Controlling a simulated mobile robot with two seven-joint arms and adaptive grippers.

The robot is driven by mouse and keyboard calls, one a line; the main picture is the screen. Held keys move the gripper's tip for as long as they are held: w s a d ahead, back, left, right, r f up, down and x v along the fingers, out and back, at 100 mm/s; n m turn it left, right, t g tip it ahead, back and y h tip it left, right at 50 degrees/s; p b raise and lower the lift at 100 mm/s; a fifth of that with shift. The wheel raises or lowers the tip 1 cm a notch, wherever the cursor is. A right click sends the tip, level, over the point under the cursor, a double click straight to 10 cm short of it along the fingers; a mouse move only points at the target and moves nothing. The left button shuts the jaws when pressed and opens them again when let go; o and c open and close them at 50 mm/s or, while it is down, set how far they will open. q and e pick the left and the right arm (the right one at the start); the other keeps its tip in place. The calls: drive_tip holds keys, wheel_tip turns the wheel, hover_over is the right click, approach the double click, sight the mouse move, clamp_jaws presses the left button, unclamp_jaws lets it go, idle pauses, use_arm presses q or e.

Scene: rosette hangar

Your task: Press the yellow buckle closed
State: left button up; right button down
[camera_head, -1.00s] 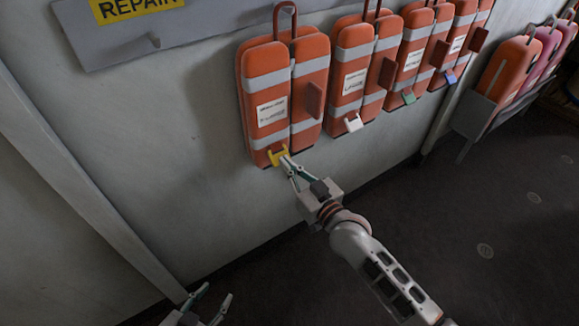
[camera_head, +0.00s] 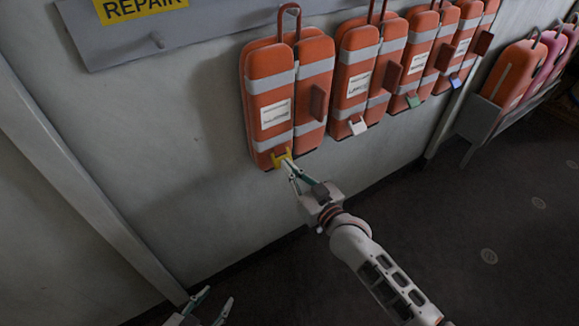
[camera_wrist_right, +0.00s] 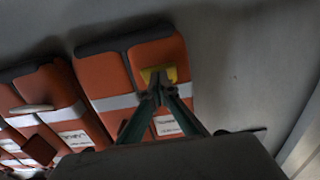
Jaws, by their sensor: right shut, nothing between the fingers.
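The yellow buckle (camera_head: 281,159) sits at the lower end of the leftmost orange life vest (camera_head: 270,95), which hangs on the wall. In the right wrist view the yellow buckle (camera_wrist_right: 159,74) lies just beyond my fingertips. My right gripper (camera_head: 287,163) is shut with nothing in it, its tips at the buckle; I cannot tell for certain whether they touch it. The right gripper also shows in the wrist view (camera_wrist_right: 158,92), partly covering the buckle. I cannot tell whether the buckle is closed. My left gripper (camera_head: 213,303) is open and empty at the bottom edge, away from the vests.
More orange vests hang to the right, with a white buckle (camera_head: 357,126), a green buckle (camera_head: 412,101) and a blue buckle (camera_head: 455,82). A grey board with a yellow REPAIR sign (camera_head: 140,8) is at upper left. A rack (camera_head: 482,122) holds further vests at right. The dark floor is clear.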

use_arm(q)
drive_tip(key=shift+s+f, duration=0.1)
drive_tip(key=shift+s, duration=0.05)
use_arm(e)
drive_tip(key=shift+w+a, duration=0.15)
drive_tip(key=shift+w, duration=0.05)
use_arm(q)
drive_tip(key=shift+w, duration=0.2)
use_arm(e)
drive_tip(key=shift+w+a, duration=0.1)
use_arm(q)
drive_tip(key=shift+w, duration=0.25)
use_arm(e)
drive_tip(key=shift+f, duration=0.1)
use_arm(q)
drive_tip(key=shift+s, duration=0.15)
use_arm(e)
drive_tip(key=shift+f, duration=0.1)
